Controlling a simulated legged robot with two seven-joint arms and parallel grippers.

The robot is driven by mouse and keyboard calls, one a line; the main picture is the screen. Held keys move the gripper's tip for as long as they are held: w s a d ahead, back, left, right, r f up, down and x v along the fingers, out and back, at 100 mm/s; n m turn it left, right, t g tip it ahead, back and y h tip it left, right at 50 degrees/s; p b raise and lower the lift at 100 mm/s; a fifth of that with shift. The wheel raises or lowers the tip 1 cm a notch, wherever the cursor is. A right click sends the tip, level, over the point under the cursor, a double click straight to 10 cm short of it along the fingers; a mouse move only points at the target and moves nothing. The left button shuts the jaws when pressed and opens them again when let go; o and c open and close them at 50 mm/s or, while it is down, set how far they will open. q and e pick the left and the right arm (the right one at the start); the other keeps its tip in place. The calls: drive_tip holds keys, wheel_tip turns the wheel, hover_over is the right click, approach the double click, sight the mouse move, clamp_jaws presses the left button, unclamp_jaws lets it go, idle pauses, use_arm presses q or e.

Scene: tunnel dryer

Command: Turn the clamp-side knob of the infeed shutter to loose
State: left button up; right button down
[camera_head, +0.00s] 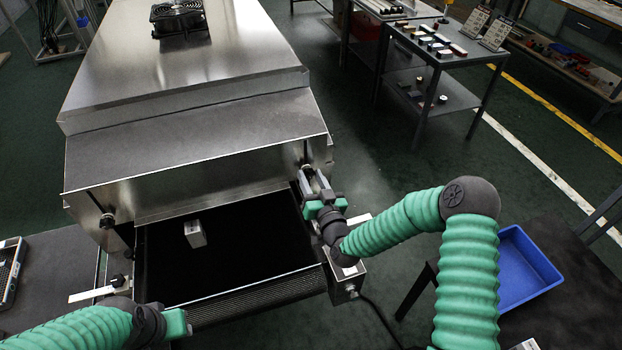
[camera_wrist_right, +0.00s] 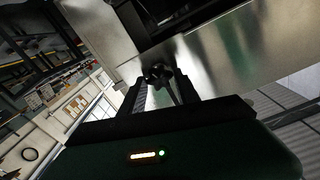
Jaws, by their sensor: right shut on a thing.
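The infeed shutter (camera_head: 215,183) is the metal front panel of the dryer, above the dark belt. A black knob (camera_wrist_right: 158,74) on its right side sits between the fingers of my right gripper (camera_head: 309,181). The right gripper is shut on this knob; its fingers partly hide it in the head view. The wrist view shows the knob's dark lobes close to the fingertips. Another black knob (camera_head: 107,220) is on the shutter's left side, untouched. My left gripper (camera_head: 181,323) is low at the left front, apart from the shutter; its jaw opening does not show clearly.
A small grey box (camera_head: 195,233) stands on the black belt (camera_head: 235,268). A blue tray (camera_head: 523,268) is on a dark table at the right. A fan (camera_head: 180,17) sits on the dryer's top. A metal bracket (camera_head: 90,294) sticks out at the left.

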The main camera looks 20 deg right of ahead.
drive_tip(key=c, duration=0.9)
unclamp_jaws()
drive_tip(key=s, duration=0.5)
drive_tip(key=s+p, duration=0.1)
drive_tip(key=s, duration=1.1)
drive_tip(key=shift+d+f, duration=0.1)
drive_tip(key=shift+d, duration=0.25)
drive_tip(key=shift+w, duration=0.1)
